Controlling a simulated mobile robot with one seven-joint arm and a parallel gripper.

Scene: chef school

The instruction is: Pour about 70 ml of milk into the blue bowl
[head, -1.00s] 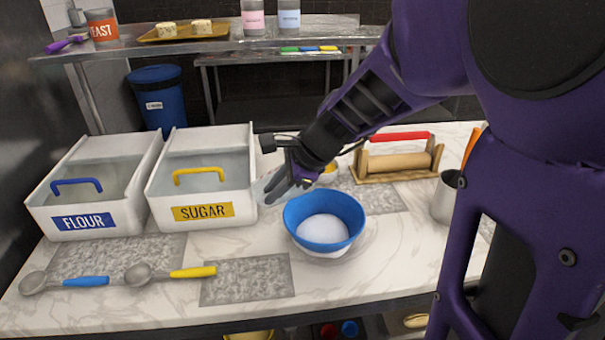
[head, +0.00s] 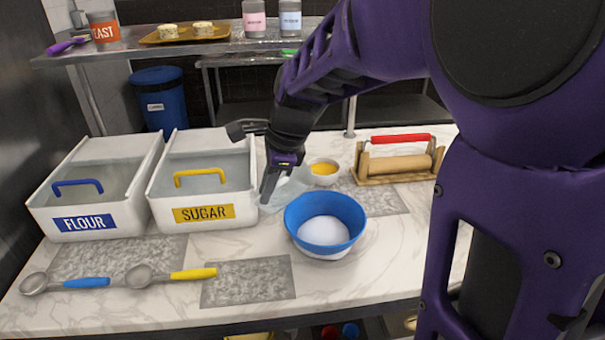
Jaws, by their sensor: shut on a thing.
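The blue bowl (head: 325,212) stands on the counter, with a white content (head: 323,230) in it. My gripper (head: 268,192) points down just left of and behind the bowl, beside the sugar bin. It is shut on a pale, see-through vessel (head: 287,196), which looks close to the counter. The vessel's outline is faint, so I cannot make out its level or whether it touches the counter. I cannot identify any milk for certain.
The sugar bin (head: 205,214) and flour bin (head: 84,224) stand at left. A small bowl with yellow content (head: 324,168) and a rolling pin on a stand (head: 400,163) are behind. Measuring spoons (head: 88,283) lie in front. The front right counter is clear.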

